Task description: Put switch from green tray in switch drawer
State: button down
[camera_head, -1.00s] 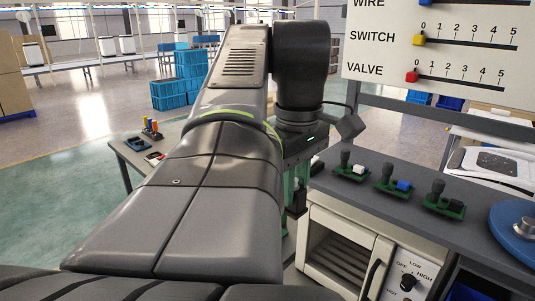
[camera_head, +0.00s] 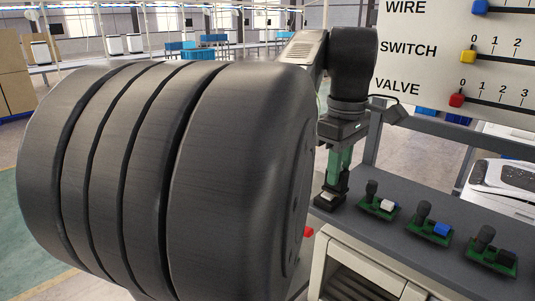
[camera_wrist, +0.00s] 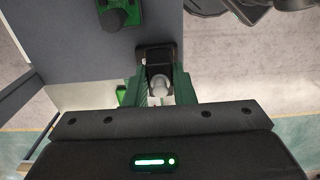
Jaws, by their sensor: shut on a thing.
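My gripper (camera_head: 331,190) points down at the left end of the grey bench. It is shut on a switch (camera_head: 326,198), a small black base with a pale top. In the wrist view the switch (camera_wrist: 159,72) shows between the green fingers, with a pale grey rounded knob. Whether it touches the bench is unclear. Several green boards with black knobs stand in a row on the bench, bearing a white block (camera_head: 387,205), a blue block (camera_head: 441,229) and a black block (camera_head: 505,258). I cannot identify the green tray or the switch drawer.
The grey bench (camera_head: 400,240) has a white cabinet (camera_head: 365,262) below it. A white panel (camera_head: 425,70) with WIRE, SWITCH and VALVE sliders rises behind. A small red thing (camera_head: 308,231) shows below the gripper. My arm hides much of the left side.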

jog(key=w+d, duration=0.2)
jog(key=w+d+p, duration=0.1)
jog(key=w+d, duration=0.1)
jog(key=shift+d, duration=0.35)
jog(key=f, duration=0.2)
jog(key=shift+w+d+f, duration=0.3)
jog(key=shift+d, duration=0.05)
jog(key=shift+f, duration=0.5)
jog(key=shift+f, duration=0.2)
jog(key=c, duration=1.2)
grip_release()
jog(key=shift+r, duration=0.1)
